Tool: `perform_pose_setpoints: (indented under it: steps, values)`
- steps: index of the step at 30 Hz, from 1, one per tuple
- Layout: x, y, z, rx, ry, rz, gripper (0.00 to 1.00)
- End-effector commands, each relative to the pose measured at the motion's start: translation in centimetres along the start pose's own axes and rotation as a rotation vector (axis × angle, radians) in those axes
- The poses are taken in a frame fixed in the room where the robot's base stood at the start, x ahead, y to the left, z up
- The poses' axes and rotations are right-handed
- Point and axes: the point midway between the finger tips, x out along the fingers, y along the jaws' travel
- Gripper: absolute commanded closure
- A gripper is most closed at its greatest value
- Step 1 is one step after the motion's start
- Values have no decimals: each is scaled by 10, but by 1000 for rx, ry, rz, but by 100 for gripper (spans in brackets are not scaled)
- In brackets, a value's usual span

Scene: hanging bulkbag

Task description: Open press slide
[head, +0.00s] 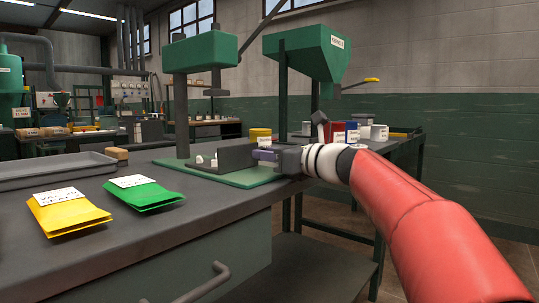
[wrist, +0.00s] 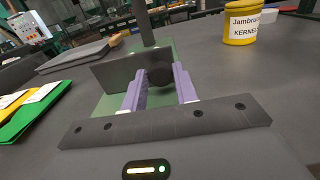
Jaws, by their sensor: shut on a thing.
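The press (head: 199,54) has a green head on a grey post and stands on a green base plate at the back of the bench. Its dark grey slide (head: 228,160) sits low over the base, with small pale pieces beside it. The slide also shows in the wrist view (wrist: 113,74) as a dark upright plate with a round black knob (wrist: 160,76). My gripper (head: 259,155) reaches in from the right. In the wrist view its two purple fingers (wrist: 161,87) are on either side of the knob and shut on it. The far side of the slide is hidden.
A yellow packet (head: 66,211) and a green packet (head: 143,193) lie on the bench, near a grey tray (head: 60,170). A yellow tub (wrist: 242,24) stands beyond the press. A green hopper (head: 308,55) rises behind. The bench's front right is clear.

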Motion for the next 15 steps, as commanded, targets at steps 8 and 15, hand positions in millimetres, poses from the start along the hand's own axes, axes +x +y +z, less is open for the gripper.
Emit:
perform_pose_setpoints:
  steps: [8, 15]
  values:
    - [-3, 0, 0, -1, 0, -1, 100]
    - [-58, -2, 1, -2, 1, -7, 100]
